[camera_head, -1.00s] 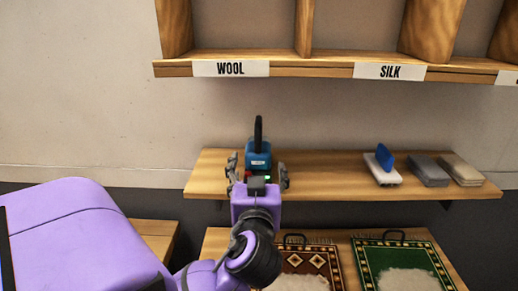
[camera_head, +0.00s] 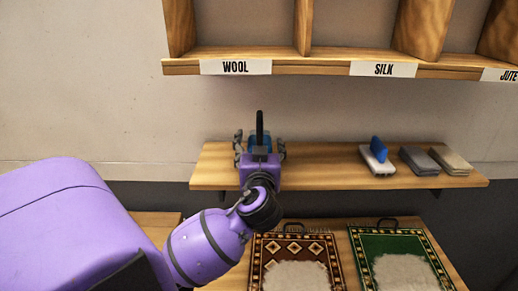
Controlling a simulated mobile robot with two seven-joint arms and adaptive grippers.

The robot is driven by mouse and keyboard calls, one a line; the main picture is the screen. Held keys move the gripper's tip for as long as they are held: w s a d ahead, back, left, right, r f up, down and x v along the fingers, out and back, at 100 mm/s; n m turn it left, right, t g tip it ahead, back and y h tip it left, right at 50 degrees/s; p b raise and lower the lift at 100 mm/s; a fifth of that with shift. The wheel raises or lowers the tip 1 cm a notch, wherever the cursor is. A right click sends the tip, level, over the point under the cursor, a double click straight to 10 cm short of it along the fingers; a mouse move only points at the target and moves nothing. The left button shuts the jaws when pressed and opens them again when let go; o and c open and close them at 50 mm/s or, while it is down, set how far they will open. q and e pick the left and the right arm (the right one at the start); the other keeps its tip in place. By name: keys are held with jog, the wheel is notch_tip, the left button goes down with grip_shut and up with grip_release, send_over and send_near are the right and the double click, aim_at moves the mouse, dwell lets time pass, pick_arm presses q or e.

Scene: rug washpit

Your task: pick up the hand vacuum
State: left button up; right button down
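The hand vacuum (camera_head: 260,127) is blue with an upright black handle and stands at the left end of the wooden wall shelf. My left gripper (camera_head: 259,146) is at the vacuum, with one finger on each side of its blue body. The fingers look spread, and my purple wrist hides the lower part of the vacuum. I cannot tell whether the fingers touch it. My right gripper is not in view.
The shelf (camera_head: 320,176) is bare in its middle. A white-and-blue brush (camera_head: 378,158), a grey stack (camera_head: 418,160) and a beige stack (camera_head: 450,160) lie at its right. Labelled cubbies (camera_head: 330,67) overhang above. A brown rug (camera_head: 297,249) and a green rug (camera_head: 396,243) lie below.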

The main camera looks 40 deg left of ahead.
pick_arm(q)
grip_shut()
jog(key=shift+r, duration=0.1)
dwell(0.3)
